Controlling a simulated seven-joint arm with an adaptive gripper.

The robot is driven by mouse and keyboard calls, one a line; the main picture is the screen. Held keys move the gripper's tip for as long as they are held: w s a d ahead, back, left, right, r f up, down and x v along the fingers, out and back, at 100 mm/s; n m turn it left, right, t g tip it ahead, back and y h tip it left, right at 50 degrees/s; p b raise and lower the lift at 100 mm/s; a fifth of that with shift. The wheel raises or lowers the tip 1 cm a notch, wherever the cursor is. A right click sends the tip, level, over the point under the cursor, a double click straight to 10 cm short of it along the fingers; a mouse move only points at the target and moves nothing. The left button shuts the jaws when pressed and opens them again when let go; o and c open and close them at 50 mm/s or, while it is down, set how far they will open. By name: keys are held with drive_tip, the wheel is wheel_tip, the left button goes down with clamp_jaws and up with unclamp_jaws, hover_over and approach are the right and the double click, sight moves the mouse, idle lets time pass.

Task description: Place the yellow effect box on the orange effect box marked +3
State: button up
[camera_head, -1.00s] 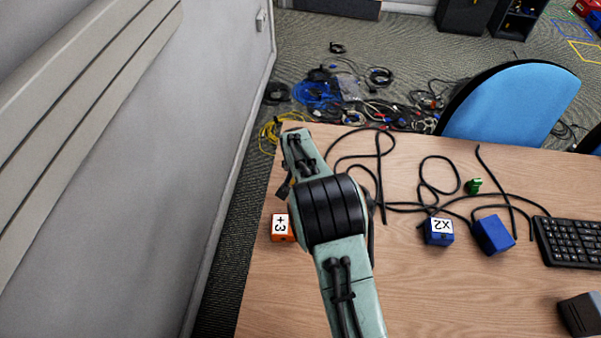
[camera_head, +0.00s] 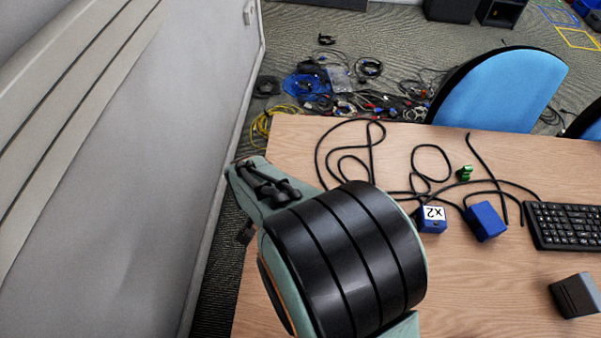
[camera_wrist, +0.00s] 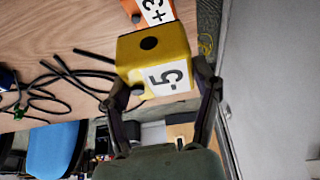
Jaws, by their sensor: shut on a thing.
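The yellow effect box (camera_wrist: 140,52), with a white label reading -5 and a dark round hole, is held between the fingers of my gripper (camera_wrist: 165,92) in the wrist view. The orange effect box marked +3 (camera_wrist: 136,8) shows at the top edge of the wrist view, partly cut off and just beyond the yellow box. I cannot tell the height gap between the two boxes. In the head view my arm hides the orange box, the yellow box and the fingertips.
A blue box marked x2 (camera_head: 432,219), another blue box (camera_head: 485,221), a green piece (camera_head: 465,173) and black cables (camera_head: 345,160) lie on the wooden table (camera_head: 490,290). A keyboard (camera_head: 565,226) and a dark block (camera_head: 575,295) are at right. A grey wall (camera_head: 150,180) borders the left.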

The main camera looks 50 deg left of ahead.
wheel_tip(320, 180, down, 6)
drive_tip(key=shift+w+f, duration=0.1)
idle(0.4)
drive_tip(key=o, duration=1.2)
drive_tip(key=shift+f, duration=0.1)
drive_tip(key=shift+o, duration=0.2)
